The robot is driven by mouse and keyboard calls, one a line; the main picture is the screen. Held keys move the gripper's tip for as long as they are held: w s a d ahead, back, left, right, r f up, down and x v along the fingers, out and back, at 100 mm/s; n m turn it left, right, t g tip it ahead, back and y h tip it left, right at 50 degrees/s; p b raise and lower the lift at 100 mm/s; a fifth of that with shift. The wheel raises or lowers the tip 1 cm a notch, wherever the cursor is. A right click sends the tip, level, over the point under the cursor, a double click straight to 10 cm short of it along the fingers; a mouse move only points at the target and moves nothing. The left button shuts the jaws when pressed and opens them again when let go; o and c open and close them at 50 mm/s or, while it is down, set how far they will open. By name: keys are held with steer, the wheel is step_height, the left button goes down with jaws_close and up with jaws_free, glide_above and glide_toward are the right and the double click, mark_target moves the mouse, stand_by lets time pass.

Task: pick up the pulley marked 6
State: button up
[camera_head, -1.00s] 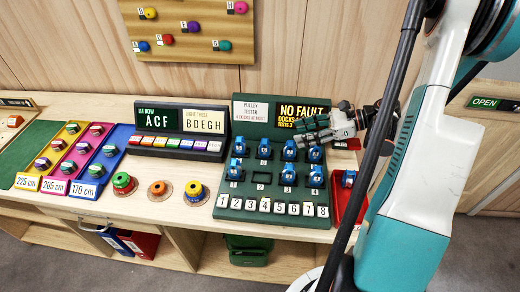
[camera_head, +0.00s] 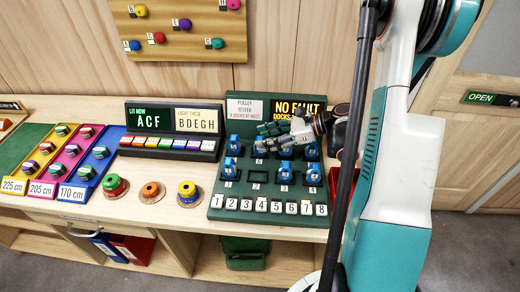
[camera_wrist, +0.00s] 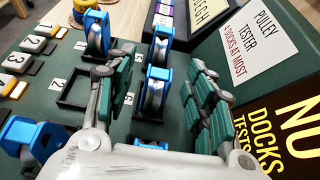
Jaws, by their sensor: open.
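Blue pulleys stand in two rows of docks on the green pulley tester (camera_head: 214,199). No mark on the pulleys is readable, so I cannot confirm which is 6. A blue pulley in the back row, second from the left (camera_head: 259,148), shows in the wrist view (camera_wrist: 155,88) between the lines of my two fingers. My gripper (camera_head: 268,135) is open and empty over the back row, its fingers also spread in the wrist view (camera_wrist: 162,95). The gap in height to that pulley is unclear.
An empty dock (camera_head: 256,176) is in the front row; neighbouring pulleys (camera_head: 233,145) stand close. The tester's upright sign (camera_head: 275,107) rises behind my fingers. A red tray (camera_head: 333,185) is at the right, partly hidden by my arm. Coloured knobs (camera_head: 188,192) stand left.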

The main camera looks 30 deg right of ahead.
steer(key=x, duration=0.2)
steer(key=shift+w+a+f, duration=0.15)
steer(key=shift+a, duration=0.05)
steer(key=shift+c, duration=0.5)
jaws_close()
